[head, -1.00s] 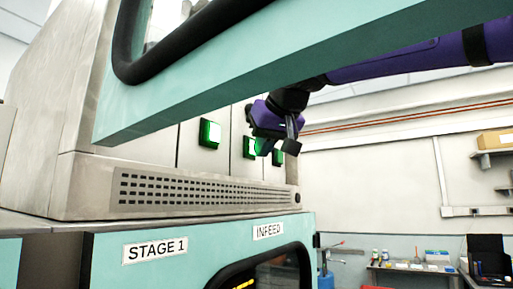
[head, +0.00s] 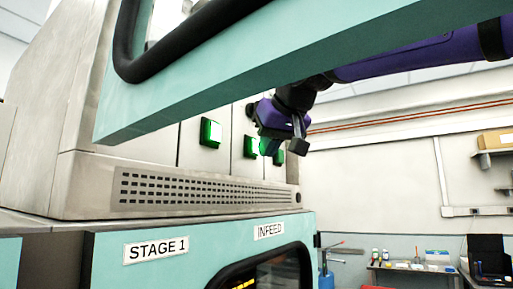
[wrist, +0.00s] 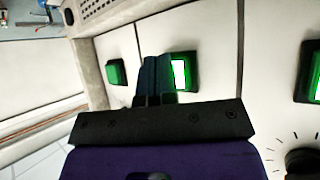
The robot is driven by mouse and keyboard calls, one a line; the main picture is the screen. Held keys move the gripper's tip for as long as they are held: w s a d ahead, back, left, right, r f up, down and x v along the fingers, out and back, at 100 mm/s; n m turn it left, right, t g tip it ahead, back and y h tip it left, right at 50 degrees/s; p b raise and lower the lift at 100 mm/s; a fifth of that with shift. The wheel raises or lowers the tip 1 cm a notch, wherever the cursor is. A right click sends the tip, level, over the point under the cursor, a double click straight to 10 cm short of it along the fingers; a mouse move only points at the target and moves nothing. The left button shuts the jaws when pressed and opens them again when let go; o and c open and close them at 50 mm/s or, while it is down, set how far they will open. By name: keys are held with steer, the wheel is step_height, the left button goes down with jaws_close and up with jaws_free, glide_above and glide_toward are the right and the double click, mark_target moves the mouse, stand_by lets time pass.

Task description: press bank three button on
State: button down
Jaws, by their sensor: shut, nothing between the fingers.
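Three green square buttons sit in a row on the pale panel: a left one (head: 210,132), a middle one (head: 251,146) partly behind my gripper, and a far right one (head: 279,157). No bank labels are readable. My gripper (head: 298,147) is shut and empty, in front of the panel near the middle and far right buttons. In the wrist view its fingers (wrist: 154,75) stand together between a dark-faced button (wrist: 116,72) and a bright white-lit button (wrist: 184,74), overlapping the lit one's edge. Another button (wrist: 311,72) shows at the right edge. Contact cannot be told.
A teal raised door frame (head: 300,75) crosses above the buttons, close to my arm. A vent grille (head: 200,190) lies below them, over the STAGE 1 label (head: 156,250) and INFEED label (head: 270,231). A dark dial (wrist: 303,162) shows in the wrist view.

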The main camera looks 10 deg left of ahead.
steer(key=shift+s+d+r, duration=0.1)
steer(key=shift+s+d, duration=0.2)
steer(key=shift+d, duration=0.55)
steer(key=shift+s+d+f, duration=0.1)
steer(key=shift+s+d, duration=0.2)
steer(key=shift+d, duration=0.5)
steer(key=shift+s+d+r, duration=0.1)
steer(key=shift+s+d, duration=0.2)
steer(key=shift+d, duration=0.55)
